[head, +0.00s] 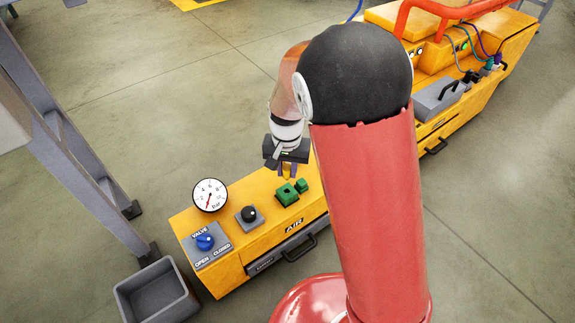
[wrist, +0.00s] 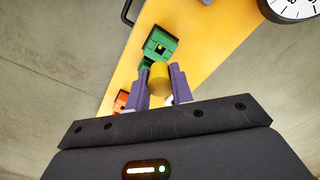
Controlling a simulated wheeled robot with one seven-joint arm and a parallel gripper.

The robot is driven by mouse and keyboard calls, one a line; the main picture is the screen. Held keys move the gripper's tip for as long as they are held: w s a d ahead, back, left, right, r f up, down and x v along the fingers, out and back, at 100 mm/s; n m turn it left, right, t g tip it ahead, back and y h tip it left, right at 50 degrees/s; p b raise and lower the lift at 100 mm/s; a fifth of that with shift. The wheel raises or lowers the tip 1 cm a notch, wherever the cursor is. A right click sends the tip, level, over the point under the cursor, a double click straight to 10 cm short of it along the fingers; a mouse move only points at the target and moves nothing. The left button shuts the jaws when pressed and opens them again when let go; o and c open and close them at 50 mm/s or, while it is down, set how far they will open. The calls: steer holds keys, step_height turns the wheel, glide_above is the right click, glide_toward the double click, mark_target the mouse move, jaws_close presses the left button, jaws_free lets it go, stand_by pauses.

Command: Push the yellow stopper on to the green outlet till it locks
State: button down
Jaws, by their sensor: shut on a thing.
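My gripper (wrist: 162,88) is shut on the yellow stopper (wrist: 159,77), a short cylinder held between two purple fingers. In the wrist view a green outlet (wrist: 158,45) with a dark opening lies just beyond the stopper. In the head view the green outlet (head: 287,194) sits on top of the yellow bench, with a smaller green block (head: 302,186) beside it. My gripper (head: 287,171) is above and behind the outlet there. The stopper appears apart from the opening, but the exact gap is hard to tell.
The yellow bench (head: 262,221) also carries a pressure gauge (head: 210,195), a black knob (head: 249,214) and a blue valve knob (head: 205,241). An orange part (wrist: 120,101) is left of my fingers. A grey bin (head: 155,292) stands on the floor at the bench's near end.

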mark_target(287, 179)
steer(key=shift+f+b, duration=1.9)
steer(key=shift+f, duration=1)
steer(key=shift+f+b, duration=0.6)
steer(key=shift+f, duration=0.2)
steer(key=c, duration=1.1)
jaws_free()
steer(key=shift+c, duration=0.2)
steer(key=shift+r, duration=0.15)
step_height(287, 179, up, 7)
steer(key=shift+w+r+p, duration=0.1)
steer(key=shift+p, duration=0.85)
steer(key=shift+r, duration=0.2)
